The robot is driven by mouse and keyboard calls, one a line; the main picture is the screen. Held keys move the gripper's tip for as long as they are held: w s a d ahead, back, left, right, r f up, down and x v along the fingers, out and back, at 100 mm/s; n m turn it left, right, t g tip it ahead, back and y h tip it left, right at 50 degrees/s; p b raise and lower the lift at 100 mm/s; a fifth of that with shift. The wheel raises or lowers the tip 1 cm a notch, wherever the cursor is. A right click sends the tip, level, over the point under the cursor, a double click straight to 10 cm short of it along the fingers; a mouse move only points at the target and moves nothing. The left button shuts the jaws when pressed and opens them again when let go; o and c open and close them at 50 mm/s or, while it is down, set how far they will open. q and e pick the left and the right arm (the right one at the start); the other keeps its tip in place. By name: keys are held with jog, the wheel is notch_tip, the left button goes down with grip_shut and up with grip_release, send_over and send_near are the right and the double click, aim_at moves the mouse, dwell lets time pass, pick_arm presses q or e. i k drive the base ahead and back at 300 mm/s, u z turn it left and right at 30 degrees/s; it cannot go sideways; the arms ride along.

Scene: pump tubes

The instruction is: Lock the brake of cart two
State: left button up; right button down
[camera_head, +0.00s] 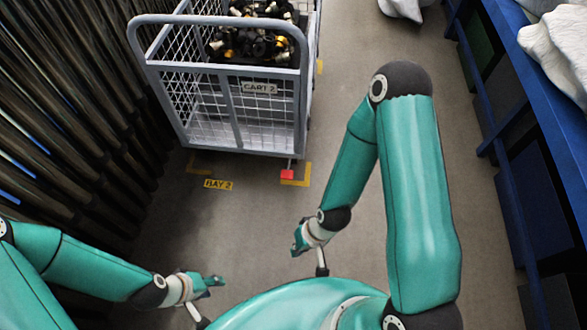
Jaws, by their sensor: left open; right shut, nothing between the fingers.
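Cart two is a grey wire-mesh cart (181,128) at the top centre-left in the head view, with a "CART 2" label (259,88) on its near side. A small red pedal (287,174), which looks like the brake, sticks out at the cart's lower near right corner. My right gripper (299,243) is below the pedal in the picture, apart from it, shut and empty. My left gripper (216,281) is at the lower left, open and empty, well away from the cart. Whether the pedal is up or down cannot be told.
Yellow floor corners and a "BAY 2" label (218,184) mark the floor under the cart. Dark tubes (75,120) stand along the left. A blue rack (507,70) with white sacks (556,50) stands at the right. The cart holds dark fittings (250,45). Floor between my grippers and the cart is clear.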

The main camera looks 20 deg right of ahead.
aim_at(287, 174)
jog(key=u, duration=0.1)
jog(key=i, duration=0.95)
jog(key=z, duration=0.05)
